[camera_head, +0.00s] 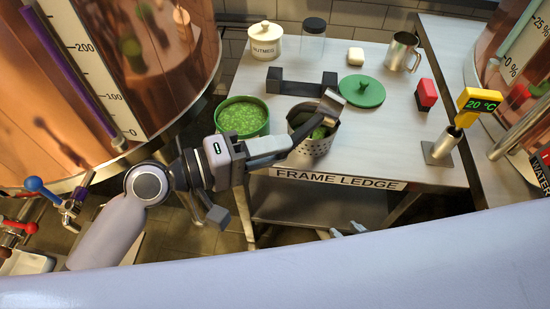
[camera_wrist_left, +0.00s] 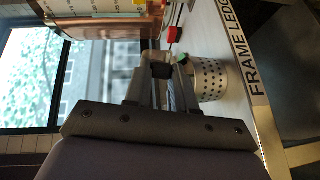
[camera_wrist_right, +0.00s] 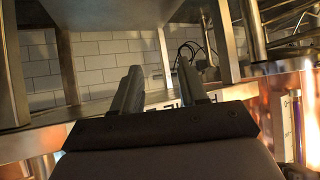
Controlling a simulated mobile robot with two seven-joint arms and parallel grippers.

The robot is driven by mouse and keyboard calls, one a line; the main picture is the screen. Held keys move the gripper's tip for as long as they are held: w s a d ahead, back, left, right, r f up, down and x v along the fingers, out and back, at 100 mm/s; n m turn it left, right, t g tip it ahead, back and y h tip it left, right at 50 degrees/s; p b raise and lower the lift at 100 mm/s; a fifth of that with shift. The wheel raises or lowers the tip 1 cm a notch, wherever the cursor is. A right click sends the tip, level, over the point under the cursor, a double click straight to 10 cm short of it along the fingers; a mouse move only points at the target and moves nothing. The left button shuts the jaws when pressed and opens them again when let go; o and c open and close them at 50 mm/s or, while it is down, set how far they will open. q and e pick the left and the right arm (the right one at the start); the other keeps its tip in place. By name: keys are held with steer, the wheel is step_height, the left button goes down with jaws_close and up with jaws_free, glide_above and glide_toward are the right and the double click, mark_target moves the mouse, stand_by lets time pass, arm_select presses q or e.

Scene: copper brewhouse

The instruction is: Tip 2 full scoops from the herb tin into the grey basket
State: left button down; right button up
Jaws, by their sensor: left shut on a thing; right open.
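The round green herb tin (camera_head: 225,128), full of green herb, stands open on the bench. The grey perforated basket (camera_head: 312,149) is just right of it and has some green inside. The basket also shows in the left wrist view (camera_wrist_left: 212,82). My left gripper (camera_head: 285,146) is shut on the dark handle of the scoop (camera_head: 331,102). The scoop's metal head is tilted over the basket; whether it still holds herb I cannot tell. My right gripper (camera_wrist_right: 158,90) is open and empty in the right wrist view, low near the ledge and away from the tin.
A dark cradle (camera_head: 300,87) stands behind the tin and basket, with a green lid (camera_head: 362,92) to its right. A nutmeg jar (camera_head: 265,42), dark-lidded jar (camera_head: 313,35), metal jug (camera_head: 402,52), red block (camera_head: 426,95) and thermometer (camera_head: 470,105) stand around. The bench right of the basket is clear.

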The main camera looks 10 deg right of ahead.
arm_select(q)
steer(key=f+n+t+h+b, duration=0.1)
steer(key=n+b, duration=0.1)
steer(key=b, duration=0.2)
steer(key=f+n+t+h+b, duration=0.1)
steer(key=n+h+b, duration=0.1)
steer(key=b, duration=0.3)
steer(key=a+f+n+t+h+b, duration=0.1)
steer(key=n+h+b, duration=0.1)
steer(key=b, duration=0.3)
steer(key=shift+w+f+n, duration=0.1)
steer(key=shift+w+n, duration=0.25)
steer(key=shift+n, duration=0.45)
arm_select(e)
steer(key=w+a+f+y, duration=0.1)
steer(key=w+a+f, duration=0.1)
steer(key=f, duration=0.5)
steer(key=shift+w+a+f+n+t, duration=0.3)
steer(key=shift+a+n+t, duration=0.1)
steer(key=shift+a, duration=0.5)
arm_select(q)
steer(key=shift+s, duration=0.1)
arm_select(e)
steer(key=shift+s+f, duration=0.1)
